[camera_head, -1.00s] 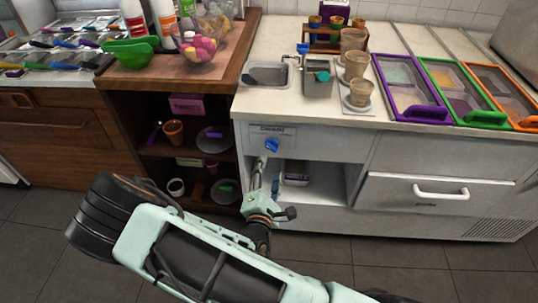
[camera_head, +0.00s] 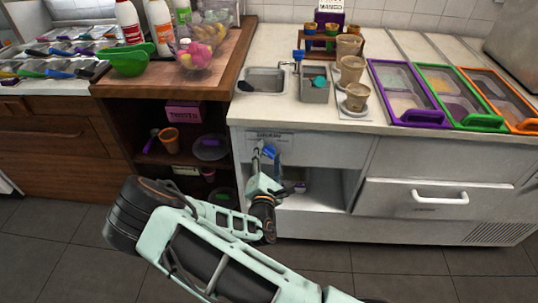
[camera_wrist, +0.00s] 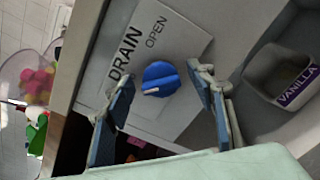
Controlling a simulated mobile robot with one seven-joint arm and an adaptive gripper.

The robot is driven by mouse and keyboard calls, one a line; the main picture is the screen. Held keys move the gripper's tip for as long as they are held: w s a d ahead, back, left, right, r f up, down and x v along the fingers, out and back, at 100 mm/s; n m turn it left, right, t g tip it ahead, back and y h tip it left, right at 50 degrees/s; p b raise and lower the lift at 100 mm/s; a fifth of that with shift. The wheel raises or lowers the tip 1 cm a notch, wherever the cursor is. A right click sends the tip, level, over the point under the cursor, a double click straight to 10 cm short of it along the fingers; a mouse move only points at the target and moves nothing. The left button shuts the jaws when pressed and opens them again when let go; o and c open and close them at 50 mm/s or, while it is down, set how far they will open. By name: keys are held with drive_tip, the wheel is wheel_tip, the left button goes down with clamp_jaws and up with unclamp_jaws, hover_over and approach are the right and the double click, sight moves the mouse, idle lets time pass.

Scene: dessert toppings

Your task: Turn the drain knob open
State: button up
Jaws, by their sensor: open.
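The drain knob (camera_wrist: 160,79) is a round blue dial with a pale pointer line, on a white plate (camera_wrist: 185,45) marked DRAIN and OPEN. In the wrist view the pointer lies crosswise, not toward the word OPEN. In the head view the knob (camera_head: 269,152) is on the white cabinet front below the sink, partly covered by my gripper. My gripper (camera_wrist: 159,100) is open, its blue-padded fingers on either side of the knob in the wrist view. Clear space shows between knob and fingers. Whether the fingertips reach its depth I cannot tell.
A small sink (camera_head: 264,80) is set in the counter above. An open cabinet recess below the knob holds a tub labelled VANILLA (camera_wrist: 283,75). Dark wooden shelves (camera_head: 180,157) stand to the left, and a white drawer (camera_head: 415,198) is to the right.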

drive_tip(key=shift+w, duration=0.2)
drive_tip(key=c, duration=1.2)
